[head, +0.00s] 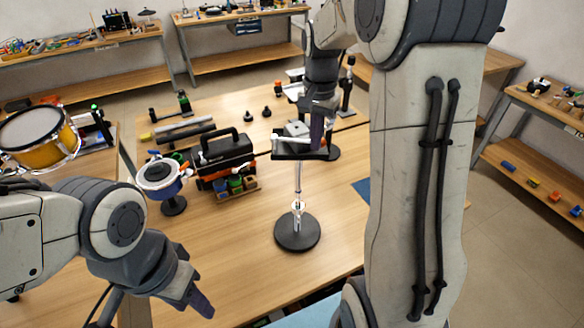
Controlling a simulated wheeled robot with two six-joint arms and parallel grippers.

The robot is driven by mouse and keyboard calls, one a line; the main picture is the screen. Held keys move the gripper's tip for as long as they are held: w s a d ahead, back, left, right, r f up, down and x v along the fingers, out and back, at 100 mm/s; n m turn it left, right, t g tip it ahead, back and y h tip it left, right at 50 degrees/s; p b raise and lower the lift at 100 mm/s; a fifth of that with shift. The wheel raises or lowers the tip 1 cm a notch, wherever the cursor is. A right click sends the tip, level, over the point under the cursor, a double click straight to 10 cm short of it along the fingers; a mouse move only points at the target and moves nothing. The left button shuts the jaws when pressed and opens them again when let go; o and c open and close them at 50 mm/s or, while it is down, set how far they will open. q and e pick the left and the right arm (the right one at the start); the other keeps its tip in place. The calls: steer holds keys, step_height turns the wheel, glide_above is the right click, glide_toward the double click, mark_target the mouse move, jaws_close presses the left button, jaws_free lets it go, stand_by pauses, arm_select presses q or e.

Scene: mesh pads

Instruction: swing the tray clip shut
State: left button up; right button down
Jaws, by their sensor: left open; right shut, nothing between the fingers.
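A small dark tray (284,156) sits on top of a thin pale pole with a round black base (297,232), in the middle of the table. A thin pale bar (290,141) runs along the tray's near side and looks like the clip; I cannot tell how far it is swung. A grey block shows behind the bar. My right gripper (318,138) is shut and empty, pointing down at the tray's right end and hiding part of it; contact is unclear. My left gripper (200,288) is open and empty, low over the table's near left, well away from the tray.
A black and orange toolbox (224,158) stands left of the tray stand. The wooden tabletop (235,245) is clear around the stand's base.

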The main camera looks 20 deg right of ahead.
steer(key=shift+w+d, duration=0.45)
steer(key=shift+w, duration=0.2)
steer(key=shift+p, duration=0.3)
steer(key=shift+w+d+r+p, duration=0.1)
steer(key=shift+w+d+p, duration=0.05)
steer(key=shift+w+p, duration=0.35)
steer(key=shift+w, duration=0.35)
steer(key=shift+w+d, duration=0.1)
steer(key=shift+s+a, duration=0.4)
steer(key=shift+a, duration=0.15)
steer(key=c, duration=1.1)
jaws_free()
